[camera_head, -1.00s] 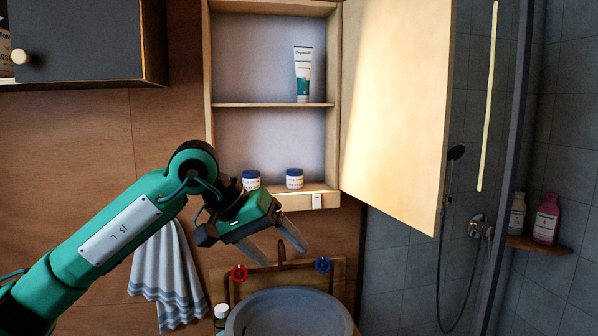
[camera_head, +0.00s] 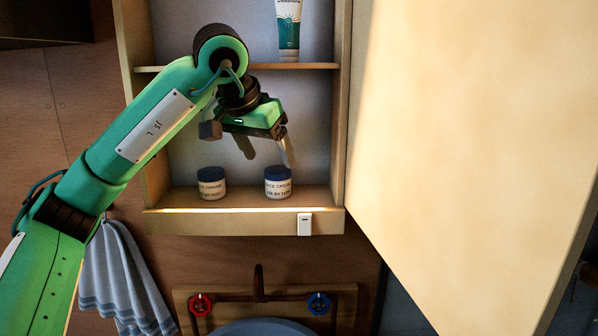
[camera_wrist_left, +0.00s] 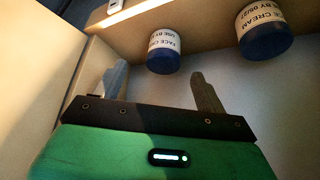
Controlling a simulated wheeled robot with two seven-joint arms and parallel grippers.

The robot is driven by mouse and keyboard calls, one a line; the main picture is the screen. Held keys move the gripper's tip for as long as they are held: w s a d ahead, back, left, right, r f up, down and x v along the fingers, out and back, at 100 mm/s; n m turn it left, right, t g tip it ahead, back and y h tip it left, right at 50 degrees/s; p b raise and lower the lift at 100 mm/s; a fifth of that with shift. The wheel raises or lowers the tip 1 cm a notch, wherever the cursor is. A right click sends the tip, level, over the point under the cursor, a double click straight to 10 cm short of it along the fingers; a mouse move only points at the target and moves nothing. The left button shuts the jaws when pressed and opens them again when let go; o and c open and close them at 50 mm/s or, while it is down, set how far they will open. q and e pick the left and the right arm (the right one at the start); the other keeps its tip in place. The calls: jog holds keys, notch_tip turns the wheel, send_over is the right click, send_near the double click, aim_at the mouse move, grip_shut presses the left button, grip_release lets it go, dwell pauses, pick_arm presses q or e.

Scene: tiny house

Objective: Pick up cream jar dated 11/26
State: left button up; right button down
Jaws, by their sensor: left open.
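Two white cream jars with blue lids stand upright on the cabinet's bottom shelf. The right jar (camera_head: 278,183) has a small, blurred date that looks like 11/26; it also shows in the left wrist view (camera_wrist_left: 164,46), upside down. My right gripper is not in view.
The cabinet's middle shelf (camera_head: 318,67) holds a white and teal tube (camera_head: 288,25) and lies close above the gripper. A raised front lip (camera_head: 240,223) bounds the bottom shelf. The open door (camera_head: 460,140) stands at right. A tap (camera_head: 259,285) is below.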

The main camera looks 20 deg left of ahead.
aim_at(276, 170)
pick_arm(q)
jog(key=shift+w+f, duration=0.3)
jog(key=shift+f, duration=0.25)
jog(key=x, duration=0.1)
jog(key=p+x, duration=0.1)
jog(key=x, duration=0.1)
jog(key=w+p+x, duration=0.1)
jog(key=x, duration=0.1)
jog(key=shift+a+r, duration=0.1)
jog(key=shift+a, duration=0.1)
jog(key=shift+w+f, duration=0.15)
jog(key=shift+f, duration=0.15)
jog(key=shift+c, duration=0.2)
jog(key=c, duration=1.1)
